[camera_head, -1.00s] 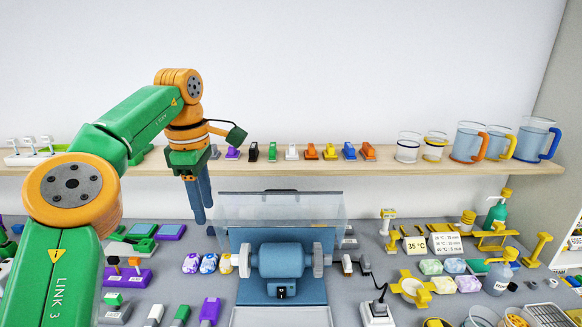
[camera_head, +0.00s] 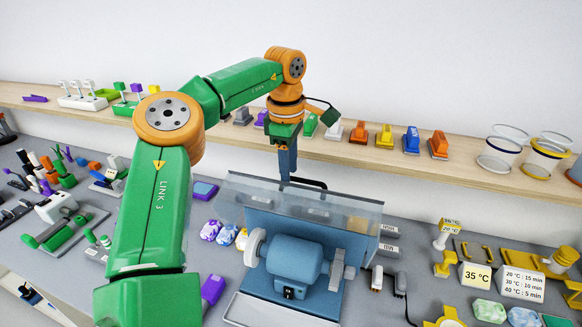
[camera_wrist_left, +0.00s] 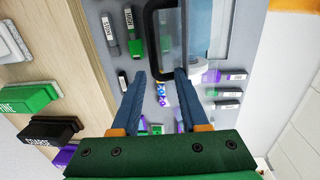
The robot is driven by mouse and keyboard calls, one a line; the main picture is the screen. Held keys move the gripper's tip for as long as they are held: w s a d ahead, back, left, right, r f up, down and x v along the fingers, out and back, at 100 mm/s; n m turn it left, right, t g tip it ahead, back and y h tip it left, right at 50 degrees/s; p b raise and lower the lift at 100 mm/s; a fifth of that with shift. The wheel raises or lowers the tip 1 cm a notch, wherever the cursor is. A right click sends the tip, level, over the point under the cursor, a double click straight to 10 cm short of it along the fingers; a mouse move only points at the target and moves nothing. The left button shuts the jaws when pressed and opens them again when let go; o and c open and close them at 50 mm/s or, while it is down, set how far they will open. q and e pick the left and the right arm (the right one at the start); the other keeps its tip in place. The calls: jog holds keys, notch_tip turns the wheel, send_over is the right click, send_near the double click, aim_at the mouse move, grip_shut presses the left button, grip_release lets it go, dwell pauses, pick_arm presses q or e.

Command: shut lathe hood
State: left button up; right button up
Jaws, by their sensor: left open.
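The lathe hood (camera_head: 330,206) is a clear, raised panel above the blue lathe (camera_head: 294,262), standing open. Its black handle (camera_head: 309,183) is at the hood's top edge; it also shows in the left wrist view (camera_wrist_left: 149,42). My left gripper (camera_head: 286,178) points down at the hood's top edge, beside the handle. In the left wrist view its two blue fingers (camera_wrist_left: 160,74) are apart, with the handle just past or around their tips; I cannot tell if they touch it. My right gripper is not in view.
A wooden shelf (camera_head: 340,150) with coloured blocks and clear cups runs behind the lathe. Small items crowd the bench on both sides. A 35 °C sign (camera_head: 476,277) stands at right. Patterned egg-shaped pieces (camera_head: 211,230) lie left of the lathe.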

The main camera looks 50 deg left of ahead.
pick_arm(q)
jog(key=shift+w+f, duration=0.3)
jog(key=shift+f, duration=0.05)
jog(key=shift+w+f, duration=0.15)
jog(key=shift+w, duration=0.35)
jog(key=shift+d, duration=0.1)
jog(key=shift+c, duration=1.3)
jog(key=shift+s, duration=0.1)
grip_shut()
